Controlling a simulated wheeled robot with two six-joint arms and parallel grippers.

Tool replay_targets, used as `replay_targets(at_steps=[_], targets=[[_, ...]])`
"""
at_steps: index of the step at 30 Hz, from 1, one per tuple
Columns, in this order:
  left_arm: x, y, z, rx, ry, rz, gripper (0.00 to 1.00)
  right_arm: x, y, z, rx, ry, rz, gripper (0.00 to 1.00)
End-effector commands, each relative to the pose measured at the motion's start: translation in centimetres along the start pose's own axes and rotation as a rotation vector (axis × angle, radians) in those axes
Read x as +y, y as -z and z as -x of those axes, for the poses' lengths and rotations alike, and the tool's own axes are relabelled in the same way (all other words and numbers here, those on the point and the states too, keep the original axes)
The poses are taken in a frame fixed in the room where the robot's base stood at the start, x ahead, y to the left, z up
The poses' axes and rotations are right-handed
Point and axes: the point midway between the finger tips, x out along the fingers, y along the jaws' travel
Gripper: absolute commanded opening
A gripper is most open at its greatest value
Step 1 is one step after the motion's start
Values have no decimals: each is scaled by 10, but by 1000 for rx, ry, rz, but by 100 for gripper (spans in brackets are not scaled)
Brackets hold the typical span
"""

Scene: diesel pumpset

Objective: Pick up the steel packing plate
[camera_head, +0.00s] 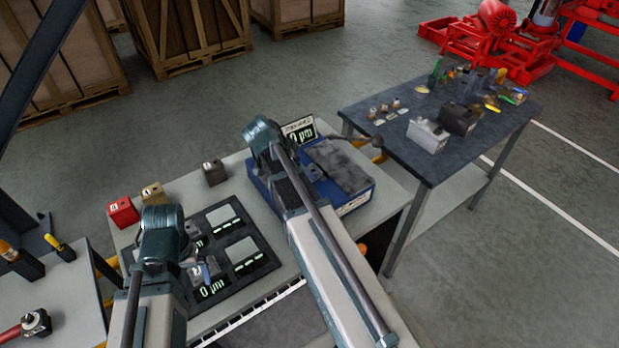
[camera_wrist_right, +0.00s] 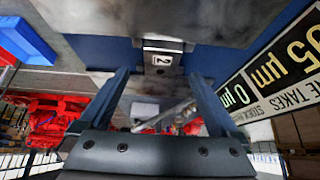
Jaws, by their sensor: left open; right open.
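Light grey square plates (camera_head: 243,252) sit in a black tray with lit readouts on the near bench; I cannot tell whether one is the steel packing plate. My left gripper (camera_head: 203,272) is open over the near side of this tray, partly hidden by its own arm. My right arm reaches over the blue-based unit with a dark grey slab (camera_head: 340,165); its gripper is mostly hidden in the head view. In the right wrist view my right gripper (camera_wrist_right: 160,76) is open, with a small grey piece labelled 2 (camera_wrist_right: 163,58) showing beyond and between its fingers.
Red (camera_head: 122,212), yellow (camera_head: 152,194) and dark grey (camera_head: 213,173) blocks stand along the bench's back edge. A reading display (camera_head: 300,131) stands behind the blue-based unit. A dark-topped table (camera_head: 400,150) at right holds small parts. Wooden crates stand behind; open floor lies between.

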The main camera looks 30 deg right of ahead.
Motion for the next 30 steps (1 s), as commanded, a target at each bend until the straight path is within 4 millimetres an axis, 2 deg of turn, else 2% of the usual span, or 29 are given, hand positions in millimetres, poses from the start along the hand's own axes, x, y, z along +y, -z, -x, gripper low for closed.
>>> replay_targets(at_steps=[1, 7, 16, 30], targets=[[1, 1, -12, 0, 0, 0, 97, -1, -3, -12, 0, 0, -1, 98], [3, 2, -32, 0, 0, 0, 97, -2, -4, -36, 0, 0, 0, 98], [3, 2, -32, 0, 0, 0, 97, -2, -1, -38, 0, 0, 1, 98], [3, 2, -32, 0, 0, 0, 97, -2, -1, -38, 0, 0, 1, 13]])
